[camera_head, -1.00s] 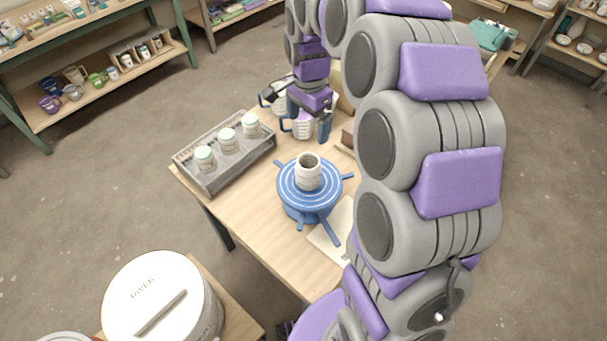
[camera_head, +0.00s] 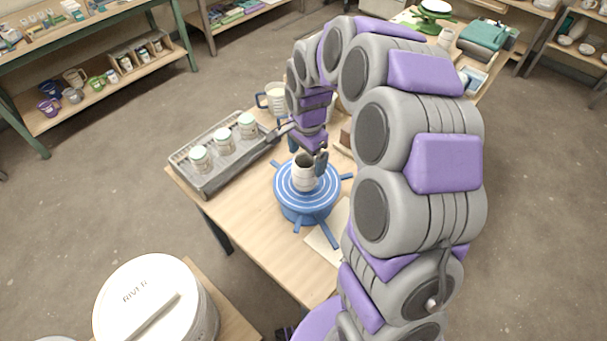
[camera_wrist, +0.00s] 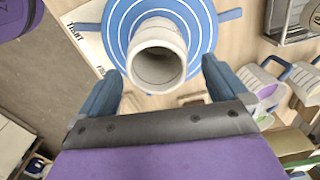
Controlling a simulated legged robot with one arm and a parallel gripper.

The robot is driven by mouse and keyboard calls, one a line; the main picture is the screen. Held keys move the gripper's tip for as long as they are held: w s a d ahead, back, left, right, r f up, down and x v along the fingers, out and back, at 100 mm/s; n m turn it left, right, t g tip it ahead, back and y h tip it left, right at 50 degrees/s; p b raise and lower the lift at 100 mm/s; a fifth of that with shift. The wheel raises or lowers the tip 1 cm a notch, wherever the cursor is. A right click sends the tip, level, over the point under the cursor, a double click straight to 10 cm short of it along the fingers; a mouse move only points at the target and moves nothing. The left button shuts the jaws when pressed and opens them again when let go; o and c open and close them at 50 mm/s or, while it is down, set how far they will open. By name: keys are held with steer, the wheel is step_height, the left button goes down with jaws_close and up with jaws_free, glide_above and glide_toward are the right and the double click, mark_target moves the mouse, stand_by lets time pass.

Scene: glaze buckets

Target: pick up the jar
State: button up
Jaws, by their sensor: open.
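The jar (camera_head: 304,174) is a pale, open-topped vessel standing upright on the blue banding wheel (camera_head: 290,202). In the wrist view the jar (camera_wrist: 157,50) shows its open mouth, between and just beyond my fingertips. My gripper (camera_head: 307,160) is at the jar's upper part in the head view. In the wrist view my gripper (camera_wrist: 160,80) is open, with one blue finger on each side of the jar and a gap on both sides. The wheel (camera_wrist: 120,22) shows behind the jar in the wrist view. The arm partly hides the far side of the jar.
A grey tray (camera_head: 208,183) with several lidded jars (camera_head: 224,142) stands left of the wheel. A mug (camera_head: 274,98) is behind my gripper. A paper sheet (camera_head: 322,246) lies right of the wheel. A white bucket (camera_head: 150,300) stands at front left. The table's front (camera_head: 262,250) is clear.

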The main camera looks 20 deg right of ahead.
mark_target(304, 166)
steer(key=f, duration=0.2)
steer(key=f+b, duration=0.1)
steer(key=f, duration=0.1)
steer(key=shift+s+d, duration=0.1)
steer(key=shift+s, duration=0.1)
steer(key=shift+f, duration=0.15)
steer(key=shift+a, duration=0.7)
steer(key=shift+c, duration=0.6)
steer(key=shift+d, duration=0.55)
steer(key=c, duration=0.7)
steer(key=shift+a, duration=0.35)
steer(key=c, duration=0.5)
steer(key=shift+c, duration=0.2)
